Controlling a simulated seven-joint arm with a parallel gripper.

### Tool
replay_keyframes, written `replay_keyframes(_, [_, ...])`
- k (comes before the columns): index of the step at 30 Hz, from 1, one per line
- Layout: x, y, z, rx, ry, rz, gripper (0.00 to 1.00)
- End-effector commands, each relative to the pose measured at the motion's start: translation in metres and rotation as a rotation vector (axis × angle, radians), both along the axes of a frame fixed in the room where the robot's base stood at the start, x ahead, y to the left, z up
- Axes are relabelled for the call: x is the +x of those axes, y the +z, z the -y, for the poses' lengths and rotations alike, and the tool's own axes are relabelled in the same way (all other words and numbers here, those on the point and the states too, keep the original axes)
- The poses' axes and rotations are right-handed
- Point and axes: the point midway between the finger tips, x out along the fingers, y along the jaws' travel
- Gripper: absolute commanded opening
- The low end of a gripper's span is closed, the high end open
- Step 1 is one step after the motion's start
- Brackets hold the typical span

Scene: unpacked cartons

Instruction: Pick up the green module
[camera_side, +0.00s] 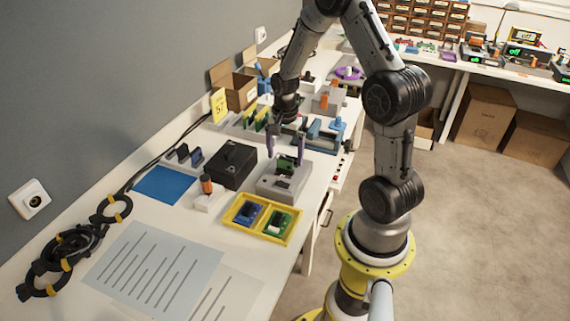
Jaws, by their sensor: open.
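My gripper (286,154) points down with its two fingers apart, above a grey fixture (281,188). A green module (286,166) stands in the top of this fixture, just below and between the fingertips. I cannot tell whether either finger touches it. Another green module (279,222) lies flat in the right compartment of a yellow tray (236,221), beside a blue module (248,214) in the left compartment. More upright green and yellow pieces (262,119) stand in a rack behind the gripper. Nothing is held.
A black box (232,164) stands left of the fixture, with an orange-topped tool (207,187) in front. A blue mat (166,185), printed sheets (152,265) and coiled cables (70,252) lie at the left. Open cartons (238,90) and a blue vise-like device (325,130) stand farther back.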

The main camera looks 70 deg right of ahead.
Motion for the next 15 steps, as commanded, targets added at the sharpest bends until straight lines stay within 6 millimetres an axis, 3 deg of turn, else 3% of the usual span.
replay_keyframes(6, [0.000,-0.022,0.000,0.000,0.000,0.001,1.00])
replay_keyframes(13, [0.000,-0.023,0.000,-0.001,0.000,0.002,1.00])
replay_keyframes(15, [0.000,-0.023,0.000,-0.001,0.000,0.002,0.89])
